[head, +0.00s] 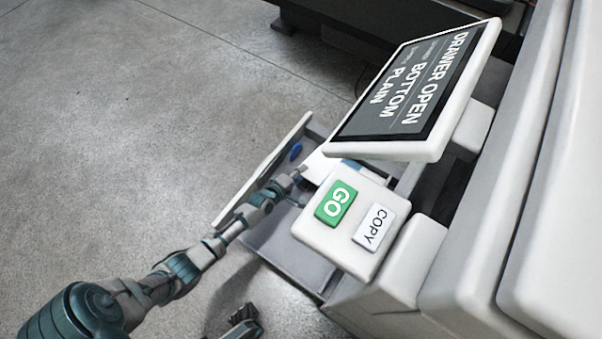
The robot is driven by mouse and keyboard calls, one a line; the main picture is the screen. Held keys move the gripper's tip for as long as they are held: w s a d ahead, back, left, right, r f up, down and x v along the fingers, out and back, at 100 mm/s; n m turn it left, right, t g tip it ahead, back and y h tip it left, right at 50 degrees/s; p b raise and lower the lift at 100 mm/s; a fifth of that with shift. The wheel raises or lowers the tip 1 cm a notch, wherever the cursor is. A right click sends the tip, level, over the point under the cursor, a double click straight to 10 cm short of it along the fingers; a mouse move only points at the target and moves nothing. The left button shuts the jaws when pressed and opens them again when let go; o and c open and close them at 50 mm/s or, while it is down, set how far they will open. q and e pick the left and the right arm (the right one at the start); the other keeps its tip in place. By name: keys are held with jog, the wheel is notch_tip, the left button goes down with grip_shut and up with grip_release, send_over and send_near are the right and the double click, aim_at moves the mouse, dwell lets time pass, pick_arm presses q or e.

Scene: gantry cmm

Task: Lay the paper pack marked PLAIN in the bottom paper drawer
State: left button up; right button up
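The bottom paper drawer (262,252) is pulled out from the machine, below the control panel. A white block (318,165), which looks like the paper pack, shows partly inside the drawer. The screen and button panel hide the rest of it, and no PLAIN mark on it can be read. My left gripper (297,186) reaches over the drawer's outer wall, close beside the white block. Its fingertips are small and partly hidden, so I cannot tell whether they grip it. A dark jointed piece at the bottom edge looks like part of my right gripper (243,322).
The tilted screen (415,85) reads DRAWER OPEN, BOTTOM, PLAIN. The panel below it has a green GO button (335,205) and a white COPY button (373,227), both overhanging the drawer. A small blue spot (296,151) shows in the drawer. Bare floor lies left.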

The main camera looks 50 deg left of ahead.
pick_arm(q)
jog(key=o, duration=0.6)
jog(key=v, duration=1.2)
jog(key=shift+f, duration=0.15)
dwell(0.3)
